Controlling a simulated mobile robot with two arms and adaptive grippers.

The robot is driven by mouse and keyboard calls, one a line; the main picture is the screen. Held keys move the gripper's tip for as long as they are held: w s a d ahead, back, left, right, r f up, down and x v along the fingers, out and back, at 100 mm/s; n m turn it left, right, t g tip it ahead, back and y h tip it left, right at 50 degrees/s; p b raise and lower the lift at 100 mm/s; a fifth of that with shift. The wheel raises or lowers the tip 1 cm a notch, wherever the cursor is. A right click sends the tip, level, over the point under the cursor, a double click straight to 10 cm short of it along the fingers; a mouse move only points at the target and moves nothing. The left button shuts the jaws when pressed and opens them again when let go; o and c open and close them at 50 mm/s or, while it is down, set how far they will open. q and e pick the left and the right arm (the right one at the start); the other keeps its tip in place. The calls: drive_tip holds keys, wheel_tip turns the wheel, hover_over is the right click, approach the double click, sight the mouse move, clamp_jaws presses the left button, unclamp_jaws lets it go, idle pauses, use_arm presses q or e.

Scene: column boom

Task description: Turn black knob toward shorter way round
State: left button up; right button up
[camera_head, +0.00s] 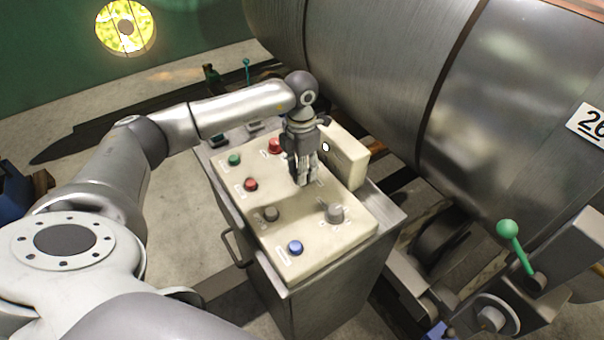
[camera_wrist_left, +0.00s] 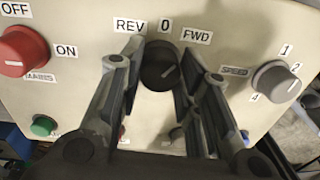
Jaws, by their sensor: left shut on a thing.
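The black knob (camera_wrist_left: 158,66) is on the cream control panel (camera_head: 318,245), below the labels REV, 0 and FWD (camera_wrist_left: 196,36). A pale line on the knob slants up to the right, roughly toward FWD. My left gripper (camera_head: 304,182) points down at the panel. In the left wrist view its two fingers stand on either side of the knob, shut on it. In the head view the gripper hides the knob. My right gripper is not in view.
A red knob (camera_wrist_left: 22,52) marked OFF and ON and a grey selector (camera_wrist_left: 276,80) flank the black knob. Red, green and blue buttons (camera_head: 295,248) dot the panel. A raised cream box (camera_head: 345,158) stands close right of the gripper. A large metal cylinder lies behind.

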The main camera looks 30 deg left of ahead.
use_arm(q)
drive_tip(key=shift+m+b, duration=0.5)
drive_tip(key=shift+m, duration=0.3)
drive_tip(key=o, duration=0.9)
drive_tip(key=shift+o, duration=0.6)
wheel_tip(320, 180, up, 12)
drive_tip(key=shift+w+a, duration=0.2)
